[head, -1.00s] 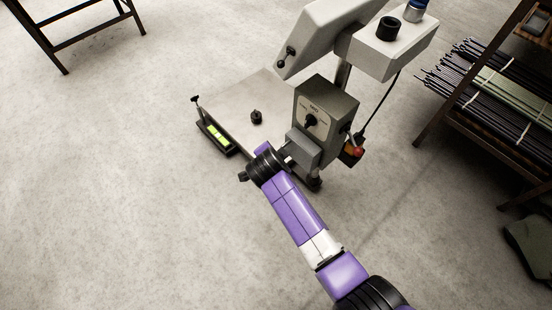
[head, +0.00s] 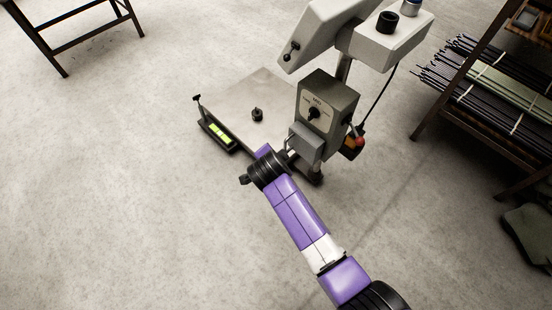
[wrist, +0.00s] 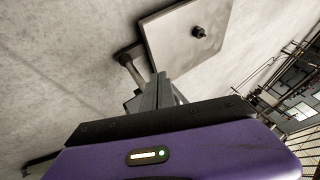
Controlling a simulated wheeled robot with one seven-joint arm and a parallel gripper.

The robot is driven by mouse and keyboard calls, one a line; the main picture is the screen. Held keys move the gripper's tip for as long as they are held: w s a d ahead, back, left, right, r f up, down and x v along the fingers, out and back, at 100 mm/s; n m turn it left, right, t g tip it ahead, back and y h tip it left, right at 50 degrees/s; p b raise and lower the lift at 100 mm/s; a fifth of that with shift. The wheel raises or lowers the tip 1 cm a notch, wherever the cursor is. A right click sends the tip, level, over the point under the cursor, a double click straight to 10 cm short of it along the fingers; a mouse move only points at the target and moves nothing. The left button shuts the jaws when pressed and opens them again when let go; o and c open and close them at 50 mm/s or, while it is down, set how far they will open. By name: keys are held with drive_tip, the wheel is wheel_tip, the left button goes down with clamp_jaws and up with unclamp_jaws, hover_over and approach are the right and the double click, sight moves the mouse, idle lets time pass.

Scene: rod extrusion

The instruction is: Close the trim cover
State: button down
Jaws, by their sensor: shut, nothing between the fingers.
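The grey machine has a control box (head: 329,100) with a dark dial on its face. A plain grey flap-like block (head: 307,143) at the box's lower left looks like the trim cover, but I cannot tell for sure. It sticks out from the box. My gripper (wrist: 158,92) is shut and empty in the wrist view, its dark fingers pointing toward the machine's base. In the head view my purple wrist is just left of and below the grey block. The fingers are mostly hidden there, and contact with the block cannot be told.
A flat metal plate (head: 244,102) with a small black knob (head: 257,114) lies left of the box. A level with a bright green vial (head: 218,134) is at its edge. A rack of dark rods (head: 478,85) stands right. Open concrete floor (head: 110,190) is at left.

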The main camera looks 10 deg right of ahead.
drive_tip(key=s+a+r+p, duration=0.1)
drive_tip(key=s+a+r, duration=0.1)
drive_tip(key=a+r, duration=0.2)
wheel_tip(320, 180, up, 3)
drive_tip(key=shift+s+a+f, duration=0.1)
drive_tip(key=shift+s+a, duration=0.1)
drive_tip(key=shift+s, duration=0.2)
drive_tip(key=a+r+n+t+y+p, duration=0.2)
drive_tip(key=a+r+n+t+y, duration=0.25)
drive_tip(key=r+n, duration=0.4)
drive_tip(key=s+d+r+n+t+h+p, duration=0.1)
drive_tip(key=s+d+r+p, duration=0.2)
drive_tip(key=s+d+r, duration=0.4)
drive_tip(key=s+d+r+n+t+p, duration=0.1)
drive_tip(key=s+d+r+p, duration=0.2)
drive_tip(key=s, duration=1.6)
drive_tip(key=s+d+r+n+t+h+p, duration=0.1)
drive_tip(key=s+d+r+p, duration=0.2)
drive_tip(key=s+d+r, duration=0.8)
drive_tip(key=s, duration=0.3)
drive_tip(key=shift+d+h, duration=0.35)
drive_tip(key=shift+d, duration=0.05)
drive_tip(key=shift+r+n, duration=0.1)
drive_tip(key=shift+n, duration=0.15)
